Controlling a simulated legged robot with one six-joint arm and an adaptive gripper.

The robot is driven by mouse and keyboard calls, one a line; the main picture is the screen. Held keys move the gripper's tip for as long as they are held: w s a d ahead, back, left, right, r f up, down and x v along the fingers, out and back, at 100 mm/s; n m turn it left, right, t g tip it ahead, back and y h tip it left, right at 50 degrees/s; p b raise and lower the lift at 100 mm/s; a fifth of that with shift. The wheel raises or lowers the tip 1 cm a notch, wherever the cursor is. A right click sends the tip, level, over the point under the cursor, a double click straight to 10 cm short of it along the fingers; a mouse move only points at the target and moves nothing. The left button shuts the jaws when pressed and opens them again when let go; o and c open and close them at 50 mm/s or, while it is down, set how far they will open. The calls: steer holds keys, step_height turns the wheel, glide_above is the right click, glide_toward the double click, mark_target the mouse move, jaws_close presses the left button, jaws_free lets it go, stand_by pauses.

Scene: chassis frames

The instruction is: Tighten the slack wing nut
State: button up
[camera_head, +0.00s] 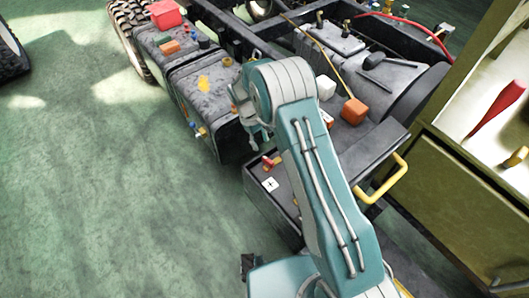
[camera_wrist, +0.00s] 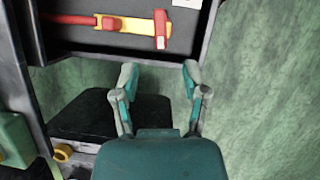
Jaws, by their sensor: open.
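I cannot make out for certain which small part is the slack wing nut. In the wrist view a red and yellow fitting (camera_wrist: 112,22) lies on a dark panel, with an upright red piece at its right end. My gripper (camera_wrist: 160,74) is open and empty, its two fingers apart below that panel in the picture. In the head view my gripper (camera_head: 251,134) hangs beside the dark box on the chassis, partly hidden by my arm. A small red and yellow part (camera_head: 271,163) shows just below it on a dark case.
The dark chassis box (camera_head: 208,88) carries a yellow patch and small fittings. Orange blocks (camera_head: 355,110) and a white block (camera_head: 325,87) sit right of my arm. A yellow handle (camera_head: 385,180) sticks out at the right, near an olive cabinet (camera_head: 460,190).

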steer(key=shift+v, duration=1.5)
